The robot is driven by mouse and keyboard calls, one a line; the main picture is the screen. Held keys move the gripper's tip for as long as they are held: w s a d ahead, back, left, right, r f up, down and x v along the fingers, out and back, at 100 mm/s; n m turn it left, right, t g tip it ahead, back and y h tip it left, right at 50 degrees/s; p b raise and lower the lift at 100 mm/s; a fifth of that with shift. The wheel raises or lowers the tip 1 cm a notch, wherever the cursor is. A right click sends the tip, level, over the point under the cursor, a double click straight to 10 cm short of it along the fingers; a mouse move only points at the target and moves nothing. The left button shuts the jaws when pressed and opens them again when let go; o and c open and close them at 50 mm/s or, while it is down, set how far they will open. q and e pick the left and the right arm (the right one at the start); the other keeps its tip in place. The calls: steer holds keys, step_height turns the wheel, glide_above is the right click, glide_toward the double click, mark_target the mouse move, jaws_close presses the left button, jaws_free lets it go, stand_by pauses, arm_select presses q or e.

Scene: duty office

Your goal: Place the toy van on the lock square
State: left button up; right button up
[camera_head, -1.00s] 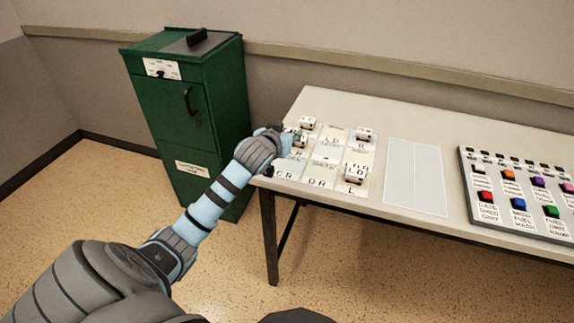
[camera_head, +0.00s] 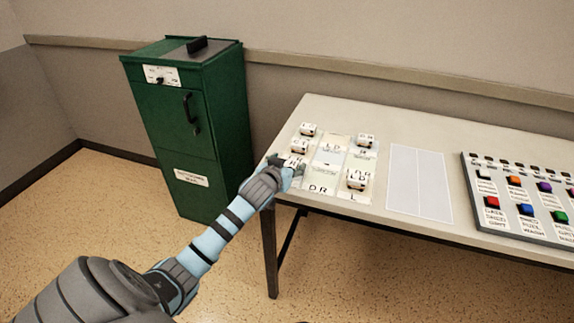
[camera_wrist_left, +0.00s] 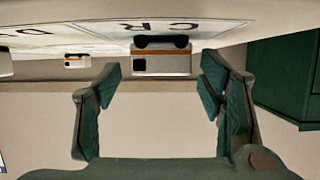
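Several small white toy vans stand on a lettered board (camera_head: 322,185) at the table's left end. They include a back-left van (camera_head: 308,129), a back-right van (camera_head: 366,141) and a front-right van (camera_head: 357,181). My left gripper (camera_head: 289,168) is at the board's left edge and hides its front-left corner. In the left wrist view my open left gripper (camera_wrist_left: 160,82) faces a white van (camera_wrist_left: 161,60) with an orange stripe, beside the letters CR. The van is centred beyond the fingertips, with no visible contact. I cannot tell which square is the lock square. My right gripper is out of view.
A blank pale panel (camera_head: 419,181) lies right of the board on the table (camera_head: 345,108). A grey panel with coloured buttons (camera_head: 520,205) is further right. A green cabinet (camera_head: 190,130) stands left of the table.

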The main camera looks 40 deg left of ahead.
arm_select(q)
steer(key=shift+s+r, duration=0.1)
steer(key=shift+r, duration=0.05)
steer(key=p+v, duration=0.4)
steer(key=v, duration=0.7)
steer(key=s+f+m+g+h, duration=0.1)
steer(key=s+f+g, duration=0.35)
steer(key=f, duration=1.05)
steer(key=s+f+m+g, duration=0.1)
steer(key=s+f+g, duration=0.1)
steer(key=s+f, duration=0.9)
steer(key=s+d+f+m+g+h, duration=0.1)
steer(key=s+d+f, duration=0.2)
steer(key=s+f, duration=0.45)
steer(key=s+d+f+g+h, duration=0.1)
steer(key=s+d+f+g, duration=0.15)
steer(key=s+f, duration=0.5)
steer(key=s+d+f+m+g+p, duration=0.1)
steer(key=s+d+f+p, duration=0.1)
steer(key=s+d, duration=0.4)
steer(key=s+p, duration=0.1)
steer(key=s, duration=0.3)
steer(key=shift+d+h, duration=0.2)
steer(key=shift+h, duration=0.1)
